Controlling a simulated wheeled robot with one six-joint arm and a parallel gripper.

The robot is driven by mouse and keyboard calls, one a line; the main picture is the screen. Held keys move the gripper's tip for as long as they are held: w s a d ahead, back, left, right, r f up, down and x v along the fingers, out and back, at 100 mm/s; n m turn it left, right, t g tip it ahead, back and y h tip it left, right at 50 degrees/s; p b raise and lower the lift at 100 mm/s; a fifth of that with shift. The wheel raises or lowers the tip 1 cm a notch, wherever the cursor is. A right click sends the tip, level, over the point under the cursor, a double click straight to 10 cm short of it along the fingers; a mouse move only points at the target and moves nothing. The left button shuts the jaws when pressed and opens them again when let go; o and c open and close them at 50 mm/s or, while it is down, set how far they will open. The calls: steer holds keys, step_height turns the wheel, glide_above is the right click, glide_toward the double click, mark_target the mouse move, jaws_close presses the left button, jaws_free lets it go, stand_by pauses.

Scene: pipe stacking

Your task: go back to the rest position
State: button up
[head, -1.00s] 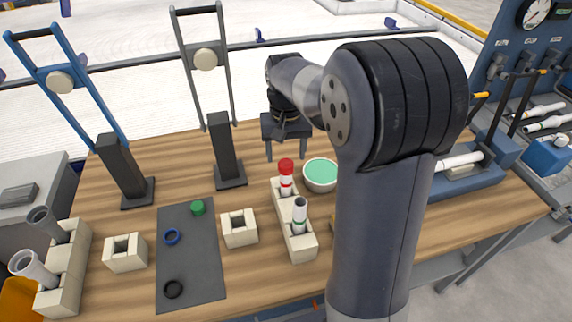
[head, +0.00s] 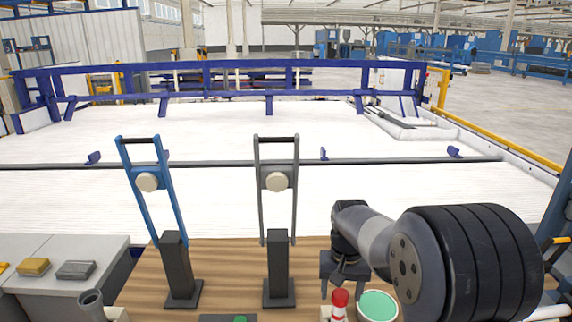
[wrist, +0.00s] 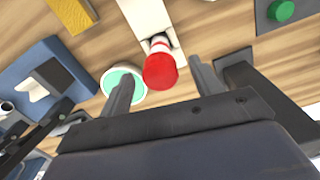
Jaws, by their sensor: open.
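My gripper (wrist: 157,95) is open and empty in the wrist view, its two dark fingers apart above the wooden table. In the head view my gripper (head: 343,270) hangs at the end of the arm, over the table behind the red-capped white pipe. The red-capped pipe (wrist: 160,68) stands upright in a cream block (wrist: 148,18); in the wrist view it shows between and beyond the fingers, apart from them. It also shows at the bottom of the head view (head: 340,304).
A green-filled bowl (head: 378,306) stands right of the pipe. A blue-handled stand (head: 177,262) and a grey-handled stand (head: 278,262) rise to the left. A green cap (wrist: 281,10) lies on a dark mat. A white conveyor-like surface (head: 220,215) lies beyond the table.

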mark_target(339, 306)
step_height(339, 306, down, 6)
steer(key=shift+r+p, duration=0.2)
steer(key=shift+p, duration=0.3)
steer(key=shift+r, duration=0.1)
steer(key=shift+f+b, duration=0.45)
steer(key=shift+f, duration=0.2)
step_height(339, 306, up, 11)
steer(key=shift+r, duration=0.1)
step_height(339, 306, down, 10)
steer(key=shift+s+f, duration=0.1)
steer(key=shift+p, duration=0.45)
step_height(339, 306, up, 7)
steer(key=p, duration=0.4)
steer(key=shift+p, duration=0.35)
